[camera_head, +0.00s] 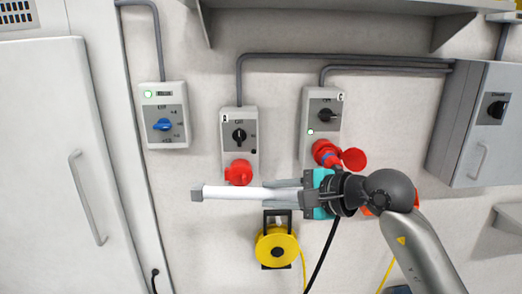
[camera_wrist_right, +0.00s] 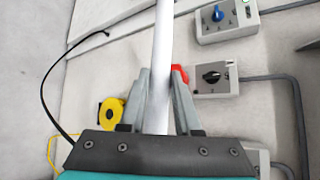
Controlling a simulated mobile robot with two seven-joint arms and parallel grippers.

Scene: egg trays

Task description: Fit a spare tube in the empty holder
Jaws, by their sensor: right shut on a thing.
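A white tube (camera_head: 235,193) lies level across the middle of the head view, in front of the wall. A grey end piece (camera_head: 197,193) shows at its left end. My right gripper (camera_head: 275,192) comes in from the right and is shut on the tube, near the tube's right end. In the right wrist view the tube (camera_wrist_right: 162,50) runs up between the grey fingers and out of the top of the picture. Its far end is cut off there. I cannot make out an empty holder in either view. My left gripper is not in view.
Switch boxes (camera_head: 164,114) with red sockets (camera_head: 239,172) are on the wall behind the tube. A yellow reel (camera_head: 277,247) hangs below it. A grey cabinet (camera_head: 478,124) is at right, a white door (camera_head: 50,170) at left. A shelf (camera_head: 330,8) juts out above.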

